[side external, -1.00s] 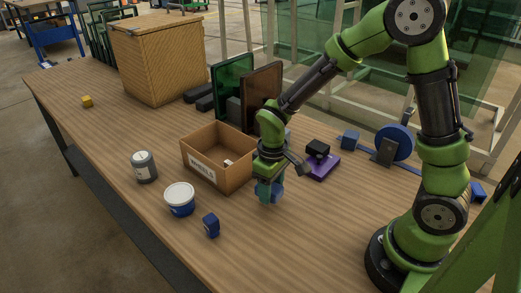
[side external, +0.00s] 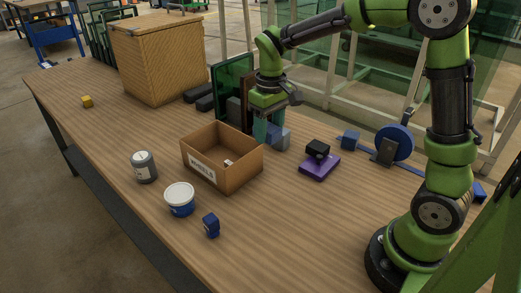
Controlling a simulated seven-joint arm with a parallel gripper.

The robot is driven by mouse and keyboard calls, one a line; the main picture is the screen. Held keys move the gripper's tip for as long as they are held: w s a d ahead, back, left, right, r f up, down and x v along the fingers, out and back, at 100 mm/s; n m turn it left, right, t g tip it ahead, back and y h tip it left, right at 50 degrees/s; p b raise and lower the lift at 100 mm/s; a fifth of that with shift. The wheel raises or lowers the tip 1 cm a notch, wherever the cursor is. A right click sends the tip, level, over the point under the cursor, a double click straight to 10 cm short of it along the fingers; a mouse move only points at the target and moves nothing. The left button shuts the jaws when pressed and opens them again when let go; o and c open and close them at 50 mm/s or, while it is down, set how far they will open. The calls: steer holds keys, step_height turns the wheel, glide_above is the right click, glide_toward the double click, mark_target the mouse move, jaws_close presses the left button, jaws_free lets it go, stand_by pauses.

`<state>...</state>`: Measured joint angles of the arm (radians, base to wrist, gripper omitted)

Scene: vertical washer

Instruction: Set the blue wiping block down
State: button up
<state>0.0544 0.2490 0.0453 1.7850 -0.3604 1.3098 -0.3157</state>
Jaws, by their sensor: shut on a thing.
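My gripper (side external: 266,124) is shut on the blue wiping block (side external: 268,138), behind the far right side of the open cardboard box. The block is small in view and partly covered by the fingers. A grey block (side external: 283,138) shows right beside it, and I cannot tell whether the two touch. I also cannot tell whether the blue block touches the table (side external: 330,215) or hangs just above it. The dark upright panels stand close behind my gripper.
The open cardboard box (side external: 203,172) stands in front of my gripper. A purple pad with a black handle (side external: 319,166) lies to the right. A white-and-blue tub (side external: 180,200), a grey can (side external: 144,167) and a dark blue block (side external: 211,226) stand nearer. The front right tabletop is clear.

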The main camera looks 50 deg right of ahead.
steer(key=w+d+m, duration=0.2)
steer(key=w+d, duration=0.1)
steer(key=d, duration=0.5)
steer(key=w+d+m, duration=0.2)
steer(key=w+d, duration=0.2)
steer(key=d, duration=0.3)
steer(key=m, duration=0.4)
glide_above(307, 132)
step_height(307, 132, down, 12)
steer(key=shift+r, duration=0.15)
steer(key=shift+f, duration=2.15)
steer(key=shift+f, duration=0.15)
steer(key=o, duration=1)
